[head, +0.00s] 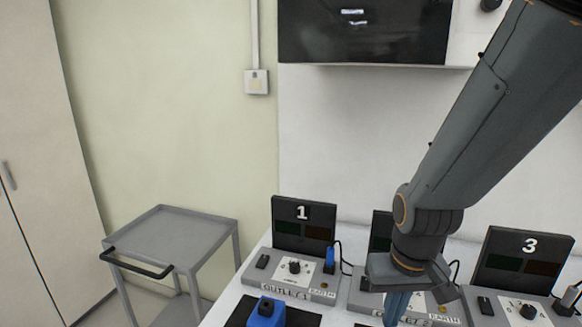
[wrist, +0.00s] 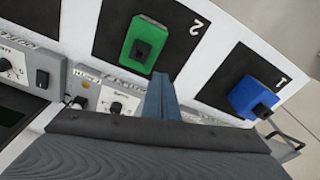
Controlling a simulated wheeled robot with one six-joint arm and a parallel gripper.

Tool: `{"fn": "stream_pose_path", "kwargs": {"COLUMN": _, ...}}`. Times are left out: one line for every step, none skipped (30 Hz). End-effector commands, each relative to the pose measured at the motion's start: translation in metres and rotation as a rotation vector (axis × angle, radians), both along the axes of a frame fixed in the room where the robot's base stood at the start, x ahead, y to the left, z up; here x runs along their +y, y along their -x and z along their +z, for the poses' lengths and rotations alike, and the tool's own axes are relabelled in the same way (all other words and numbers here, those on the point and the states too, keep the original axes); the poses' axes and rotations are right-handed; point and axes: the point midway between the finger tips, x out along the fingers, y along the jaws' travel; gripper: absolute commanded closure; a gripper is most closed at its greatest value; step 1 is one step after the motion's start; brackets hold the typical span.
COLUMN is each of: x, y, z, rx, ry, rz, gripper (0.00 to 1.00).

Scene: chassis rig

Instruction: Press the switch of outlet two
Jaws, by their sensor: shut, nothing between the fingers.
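The outlet two box (head: 357,298) is the grey middle unit in the head view, partly hidden by my arm. Its small dark switch (head: 365,284) shows at the box's left end, just left of my wrist. My gripper (head: 396,312) points down at the box with its blue fingers shut and empty. I cannot tell their height above it. In the wrist view the shut fingers (wrist: 158,98) stand beside outlet two's white dial panel (wrist: 118,104). The switch there appears hidden behind the fingers.
Outlet one (head: 318,287) stands left and outlet three (head: 535,312) right, each with a dark numbered panel. A green block (wrist: 146,42) sits on pad 2 and a blue block (wrist: 252,97) on pad 1. A grey trolley (head: 175,235) stands left of the table.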

Motion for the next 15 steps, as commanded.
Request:
{"fn": "stream_pose_path", "kwargs": {"x": 0.0, "y": 0.0, "z": 0.0, "rx": 0.0, "ry": 0.0, "rz": 0.0, "gripper": 1.0}}
{"fn": "stream_pose_path", "kwargs": {"x": 0.0, "y": 0.0, "z": 0.0, "rx": 0.0, "ry": 0.0, "rz": 0.0, "gripper": 1.0}}
{"fn": "stream_pose_path", "kwargs": {"x": 0.0, "y": 0.0, "z": 0.0, "rx": 0.0, "ry": 0.0, "rz": 0.0, "gripper": 1.0}}
{"fn": "stream_pose_path", "kwargs": {"x": 0.0, "y": 0.0, "z": 0.0, "rx": 0.0, "ry": 0.0, "rz": 0.0, "gripper": 1.0}}
{"fn": "stream_pose_path", "kwargs": {"x": 0.0, "y": 0.0, "z": 0.0, "rx": 0.0, "ry": 0.0, "rz": 0.0, "gripper": 1.0}}
{"fn": "stream_pose_path", "kwargs": {"x": 0.0, "y": 0.0, "z": 0.0, "rx": 0.0, "ry": 0.0, "rz": 0.001, "gripper": 1.0}}
{"fn": "stream_pose_path", "kwargs": {"x": 0.0, "y": -0.001, "z": 0.0, "rx": 0.001, "ry": 0.0, "rz": 0.003, "gripper": 1.0}}
{"fn": "stream_pose_path", "kwargs": {"x": 0.0, "y": -0.002, "z": 0.0, "rx": 0.001, "ry": 0.001, "rz": 0.008, "gripper": 1.0}}
{"fn": "stream_pose_path", "kwargs": {"x": 0.0, "y": -0.005, "z": 0.001, "rx": 0.001, "ry": 0.003, "rz": 0.02, "gripper": 1.0}}
{"fn": "stream_pose_path", "kwargs": {"x": 0.0, "y": -0.008, "z": 0.002, "rx": 0.003, "ry": 0.004, "rz": 0.033, "gripper": 1.0}}
{"fn": "stream_pose_path", "kwargs": {"x": -0.001, "y": -0.011, "z": 0.002, "rx": 0.005, "ry": 0.007, "rz": 0.052, "gripper": 1.0}}
{"fn": "stream_pose_path", "kwargs": {"x": -0.002, "y": -0.018, "z": 0.004, "rx": 0.007, "ry": 0.011, "rz": 0.083, "gripper": 1.0}}
{"fn": "stream_pose_path", "kwargs": {"x": -0.003, "y": -0.024, "z": 0.006, "rx": 0.01, "ry": 0.014, "rz": 0.114, "gripper": 1.0}}
{"fn": "stream_pose_path", "kwargs": {"x": -0.003, "y": -0.031, "z": 0.008, "rx": 0.013, "ry": 0.018, "rz": 0.15, "gripper": 1.0}}
{"fn": "stream_pose_path", "kwargs": {"x": -0.004, "y": -0.041, "z": 0.01, "rx": 0.019, "ry": 0.025, "rz": 0.206, "gripper": 1.0}}
